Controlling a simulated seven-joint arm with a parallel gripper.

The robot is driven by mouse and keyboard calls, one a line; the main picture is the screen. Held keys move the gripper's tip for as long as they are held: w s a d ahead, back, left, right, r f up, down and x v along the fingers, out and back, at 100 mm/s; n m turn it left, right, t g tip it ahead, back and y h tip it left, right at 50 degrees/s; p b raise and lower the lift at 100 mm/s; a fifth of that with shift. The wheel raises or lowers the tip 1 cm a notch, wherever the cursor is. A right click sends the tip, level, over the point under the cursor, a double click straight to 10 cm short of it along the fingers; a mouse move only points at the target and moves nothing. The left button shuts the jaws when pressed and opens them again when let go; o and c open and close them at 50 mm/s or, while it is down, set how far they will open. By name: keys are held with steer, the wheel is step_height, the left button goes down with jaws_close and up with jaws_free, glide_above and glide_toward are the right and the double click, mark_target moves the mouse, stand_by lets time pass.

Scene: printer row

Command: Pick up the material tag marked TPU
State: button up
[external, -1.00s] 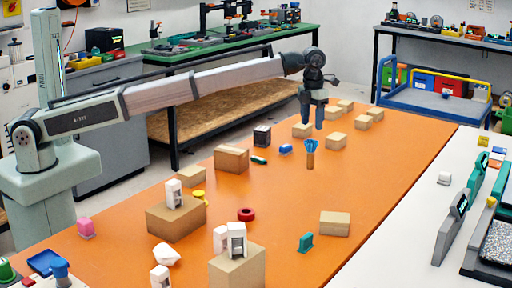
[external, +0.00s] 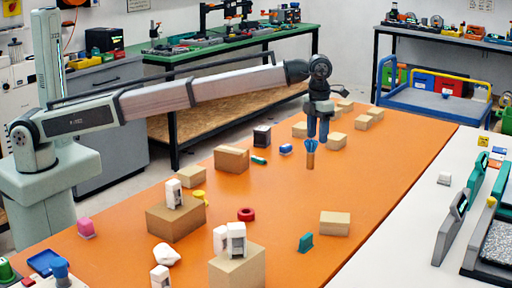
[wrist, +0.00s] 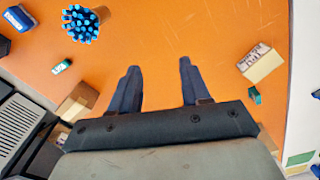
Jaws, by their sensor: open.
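Another teal piece (external: 305,242) stands nearer the front, and shows at the right of the wrist view (wrist: 255,95). My gripper (external: 318,138) is open and empty above the table, its two dark blue fingers (wrist: 156,82) apart with bare orange between them. Both teal pieces are clear of the fingers.
A brown cup with blue sticks (external: 310,160) stands close to my gripper. A blue piece (external: 285,148), a cardboard box (external: 231,158) and a dark box (external: 262,135) are to its left. A tan block (external: 335,222) lies nearer the front. The orange table between is mostly clear.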

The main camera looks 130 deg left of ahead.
steer(key=w+d+m, duration=0.1)
steer(key=w+d, duration=0.4)
steer(key=d, duration=0.3)
steer(key=w+d+m, duration=0.1)
steer(key=w+d, duration=0.3)
steer(key=d, duration=0.5)
steer(key=n, duration=0.6)
glide_above(306, 236)
step_height(306, 236, down, 2)
steer(key=f, duration=0.8)
steer(key=shift+s+f, duration=0.25)
steer(key=shift+s, duration=0.05)
steer(key=shift+w+f, duration=0.15)
steer(key=shift+f, duration=1.2)
steer(key=shift+w+f, duration=0.15)
steer(key=shift+f, duration=1.2)
steer(key=shift+c, duration=0.2)
jaws_close()
